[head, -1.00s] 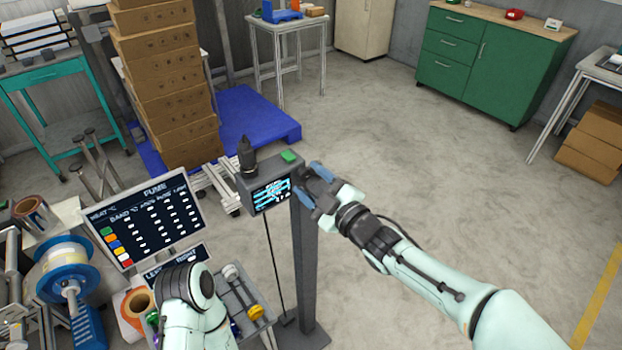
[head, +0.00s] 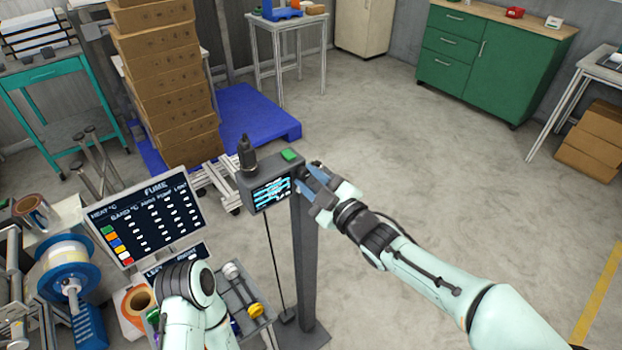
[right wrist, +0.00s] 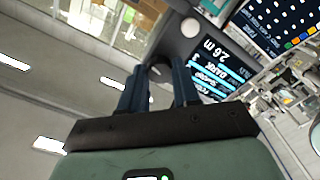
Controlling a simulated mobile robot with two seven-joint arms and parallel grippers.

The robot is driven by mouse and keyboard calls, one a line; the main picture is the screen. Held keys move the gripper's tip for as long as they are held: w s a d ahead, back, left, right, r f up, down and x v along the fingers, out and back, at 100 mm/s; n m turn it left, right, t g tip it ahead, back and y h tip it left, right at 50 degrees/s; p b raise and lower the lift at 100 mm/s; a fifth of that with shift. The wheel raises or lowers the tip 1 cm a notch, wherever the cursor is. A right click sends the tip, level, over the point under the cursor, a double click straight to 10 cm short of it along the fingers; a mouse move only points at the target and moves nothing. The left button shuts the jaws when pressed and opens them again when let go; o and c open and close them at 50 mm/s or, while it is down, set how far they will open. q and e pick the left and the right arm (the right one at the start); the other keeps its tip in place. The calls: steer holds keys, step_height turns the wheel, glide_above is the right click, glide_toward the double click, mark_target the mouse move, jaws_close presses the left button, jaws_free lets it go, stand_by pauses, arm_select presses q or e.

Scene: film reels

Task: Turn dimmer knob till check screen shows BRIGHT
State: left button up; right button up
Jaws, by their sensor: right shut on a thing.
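The check screen (head: 271,194) is a small lit panel on the front of a grey box on a post, just left of my right gripper (head: 311,183). In the right wrist view the check screen (right wrist: 212,72) appears turned over; I make out "2.6 m" and smaller lines, one perhaps reading DARK. My right gripper (right wrist: 160,85) is shut on the dark dimmer knob (right wrist: 160,68), a finger on each side. In the head view the fingers mostly hide the knob. My left arm is at the bottom; its gripper does not show.
A black fitting (head: 247,155) and a green button (head: 289,155) are on top of the box. A large FUME display (head: 150,225) stands to the left, with spools and a cart below. Open floor (head: 410,140) lies to the right.

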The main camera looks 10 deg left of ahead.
steer(key=m+p, duration=0.1)
steer(key=m, duration=0.5)
steer(key=shift+m+p, duration=0.35)
steer(key=shift+m, duration=0.05)
steer(key=m+p, duration=0.1)
steer(key=m, duration=0.5)
steer(key=shift+m+p, duration=0.3)
steer(key=shift+m, duration=0.1)
steer(key=o, duration=1.1)
steer(key=shift+c, duration=0.2)
